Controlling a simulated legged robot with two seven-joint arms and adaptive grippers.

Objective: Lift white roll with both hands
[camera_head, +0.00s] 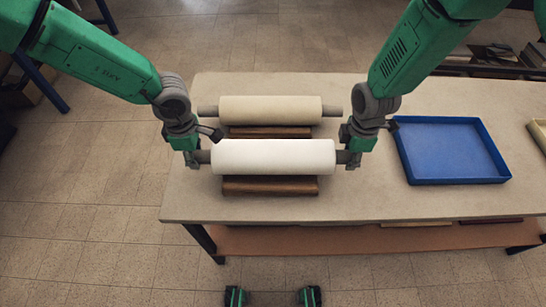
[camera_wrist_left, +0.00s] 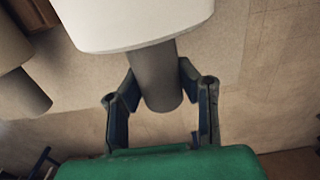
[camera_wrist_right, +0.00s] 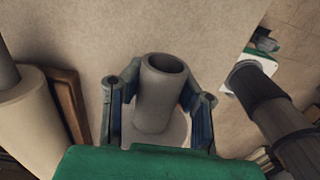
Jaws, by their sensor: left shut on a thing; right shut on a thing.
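The white roll (camera_head: 273,156) lies level across the front of the table, with a grey core end sticking out on each side. My left gripper (camera_head: 193,160) is shut on the left core end, which also shows between the fingers in the left wrist view (camera_wrist_left: 155,75). My right gripper (camera_head: 352,159) is shut on the right core end, a hollow grey tube in the right wrist view (camera_wrist_right: 160,95). A brown wooden cradle (camera_head: 270,186) shows below and in front of the roll. Whether the roll touches it cannot be told.
A cream roll (camera_head: 270,108) lies behind on a second wooden cradle (camera_head: 270,132). A blue tray (camera_head: 452,150) is to the right on the beige table (camera_head: 370,205). A yellowish tray (camera_head: 538,130) is at the far right edge. The table between roll and blue tray is clear.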

